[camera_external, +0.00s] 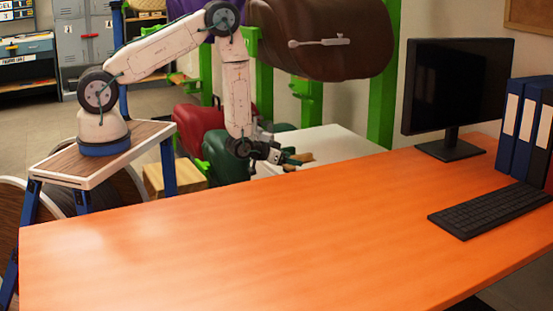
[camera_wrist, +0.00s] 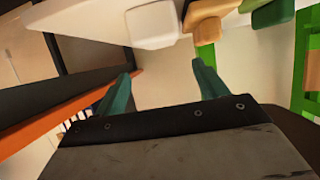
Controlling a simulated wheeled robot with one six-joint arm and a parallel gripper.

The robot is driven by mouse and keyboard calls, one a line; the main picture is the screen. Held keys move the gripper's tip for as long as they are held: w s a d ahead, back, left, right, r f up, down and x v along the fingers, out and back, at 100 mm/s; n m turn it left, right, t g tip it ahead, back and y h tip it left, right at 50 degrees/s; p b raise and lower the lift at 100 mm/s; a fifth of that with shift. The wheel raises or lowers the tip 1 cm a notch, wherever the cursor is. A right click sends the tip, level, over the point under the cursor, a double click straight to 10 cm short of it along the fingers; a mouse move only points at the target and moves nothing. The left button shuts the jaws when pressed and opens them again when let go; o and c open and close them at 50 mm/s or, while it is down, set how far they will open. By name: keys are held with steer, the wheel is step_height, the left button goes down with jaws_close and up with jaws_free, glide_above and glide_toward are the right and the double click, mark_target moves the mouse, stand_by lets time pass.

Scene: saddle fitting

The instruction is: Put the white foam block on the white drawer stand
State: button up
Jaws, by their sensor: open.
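A white block with a flat end face (camera_wrist: 152,25) shows at the top of the wrist view, beyond my fingertips; it looks like the white foam block. It is not clearly visible in the external view. A pale white flat top (camera_external: 342,143), probably the white drawer stand, shows behind the orange desk; a pale surface also lies under the blocks in the wrist view (camera_wrist: 165,68). My gripper (camera_external: 288,157) is over or beside that top, near its left part. In the wrist view its two teal fingers (camera_wrist: 160,84) are apart with nothing between them.
Brown and cream pieces (camera_wrist: 208,25) and a green piece (camera_wrist: 272,12) are right of the white block. The orange desk (camera_external: 250,230) fills the foreground, with a monitor (camera_external: 457,88), keyboard (camera_external: 490,209) and blue binders (camera_external: 508,125) at right.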

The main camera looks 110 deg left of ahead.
steer(key=shift+s+d+r, duration=0.15)
steer(key=shift+s+d, duration=0.1)
steer(key=w+d+r+m+h, duration=0.1)
steer(key=w+d+r+h, duration=0.1)
steer(key=w+d+r, duration=0.3)
steer(key=w+d+r+m+h, duration=0.1)
steer(key=d+r, duration=0.2)
steer(key=r, duration=0.5)
steer(key=s+d+r+m+g+h, duration=0.2)
steer(key=s+d+r+h, duration=0.15)
steer(key=d+r, duration=0.9)
steer(key=s+d+r+m+g+h, duration=0.2)
steer(key=s+d+r+m, duration=0.1)
steer(key=s+d+r, duration=0.75)
steer(key=s+d+r+m+g, duration=0.1)
steer(key=s+d, duration=0.3)
steer(key=s, duration=0.7)
steer(key=s+d+r+m+g, duration=0.1)
steer(key=s+d+r+g, duration=0.1)
steer(key=s, duration=0.9)
steer(key=d+g+h, duration=0.1)
steer(key=d, duration=0.1)
steer(key=shift+d+r, duration=0.3)
steer(key=shift+r, duration=0.05)
